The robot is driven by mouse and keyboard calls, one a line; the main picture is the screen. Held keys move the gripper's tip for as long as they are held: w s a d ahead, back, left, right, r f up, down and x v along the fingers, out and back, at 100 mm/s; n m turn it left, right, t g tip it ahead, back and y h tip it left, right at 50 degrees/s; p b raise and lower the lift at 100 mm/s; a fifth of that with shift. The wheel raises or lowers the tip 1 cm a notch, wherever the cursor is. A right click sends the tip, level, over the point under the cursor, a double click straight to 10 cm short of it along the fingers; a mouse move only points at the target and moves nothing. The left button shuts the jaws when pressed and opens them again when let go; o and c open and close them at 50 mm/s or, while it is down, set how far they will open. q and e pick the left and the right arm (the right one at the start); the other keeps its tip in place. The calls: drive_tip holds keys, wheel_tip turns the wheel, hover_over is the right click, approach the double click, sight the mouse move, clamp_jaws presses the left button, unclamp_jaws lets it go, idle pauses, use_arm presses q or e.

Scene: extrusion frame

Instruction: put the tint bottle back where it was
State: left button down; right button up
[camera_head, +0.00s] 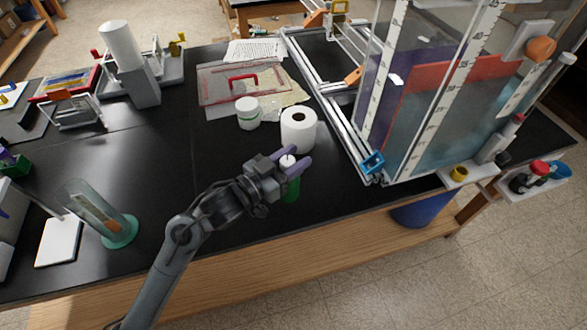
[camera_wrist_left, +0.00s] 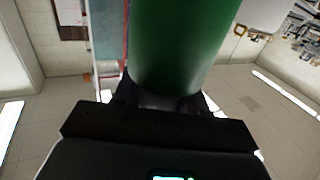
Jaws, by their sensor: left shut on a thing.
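The tint bottle (camera_head: 291,188) is green with a white top and stands out at the near side of the black bench top. My left gripper (camera_head: 289,161) is shut on it, its purple fingers around the upper part. In the left wrist view the green bottle (camera_wrist_left: 180,45) fills the upper middle, right in front of the gripper. The bottle looks upright. I cannot tell whether its base touches the bench. My right gripper is not in view.
A white paper roll (camera_head: 298,130) stands just behind the bottle, and a white jar (camera_head: 248,113) is behind it to the left. A large clear tank (camera_head: 430,100) with an extrusion frame is at the right. Bare bench lies left of my gripper.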

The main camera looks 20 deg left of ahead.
use_arm(q)
wheel_tip(320, 180, down, 3)
drive_tip(key=shift+f+b, duration=0.2)
drive_tip(key=shift+b, duration=0.25)
drive_tip(key=shift+f, duration=0.2)
drive_tip(key=c, duration=0.6)
unclamp_jaws()
drive_tip(key=shift+f, duration=0.1)
drive_tip(key=shift+s+a, duration=0.1)
drive_tip(key=shift+s, duration=0.15)
drive_tip(key=p+v, duration=0.1)
drive_tip(key=v, duration=1)
drive_tip(key=shift+s, duration=0.25)
